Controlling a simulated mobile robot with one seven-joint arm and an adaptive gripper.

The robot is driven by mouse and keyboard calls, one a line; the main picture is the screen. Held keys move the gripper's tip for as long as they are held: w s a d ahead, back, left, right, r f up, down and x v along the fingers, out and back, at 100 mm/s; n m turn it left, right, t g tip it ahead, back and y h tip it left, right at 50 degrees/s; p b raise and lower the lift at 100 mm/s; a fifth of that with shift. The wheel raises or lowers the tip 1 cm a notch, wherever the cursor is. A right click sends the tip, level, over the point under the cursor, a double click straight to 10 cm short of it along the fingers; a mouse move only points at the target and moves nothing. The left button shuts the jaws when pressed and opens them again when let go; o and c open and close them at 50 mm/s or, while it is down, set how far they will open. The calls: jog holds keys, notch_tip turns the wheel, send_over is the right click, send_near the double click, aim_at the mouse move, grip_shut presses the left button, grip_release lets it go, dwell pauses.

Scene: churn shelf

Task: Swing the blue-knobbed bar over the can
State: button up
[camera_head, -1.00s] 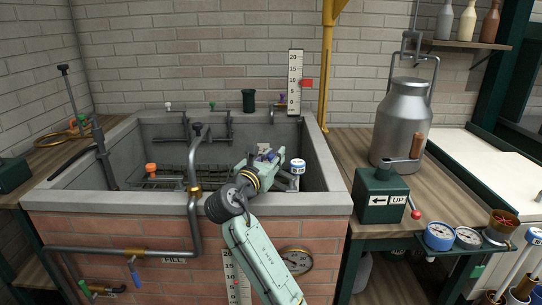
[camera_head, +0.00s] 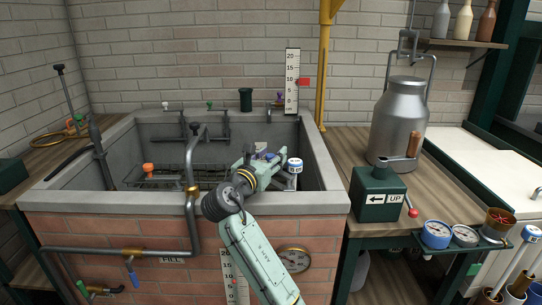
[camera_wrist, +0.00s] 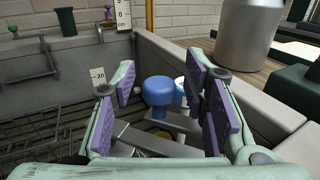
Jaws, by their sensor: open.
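In the wrist view, a blue knob (camera_wrist: 159,90) stands between the finger pads of my gripper (camera_wrist: 162,92), apart from both. Grey metal bar pieces (camera_wrist: 165,143) lie below it, partly hidden by my gripper. A white and blue labelled piece (camera_wrist: 181,90) shows just behind the knob; it also shows in the head view (camera_head: 294,166). My gripper (camera_head: 274,160) is open and reaches over the front right of the stone trough. A large grey metal can (camera_head: 398,125) stands on the bench right of the trough. I cannot tell whether another can is inside the trough.
The stone trough (camera_head: 330,188) has high walls around my gripper. A bent pipe (camera_head: 191,170) rises left of my arm. A wire rack (camera_wrist: 45,128) lies inside the trough. A green box marked UP (camera_head: 378,196) stands on the right bench.

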jog(key=v, duration=1.2)
jog(key=shift+f, duration=0.1)
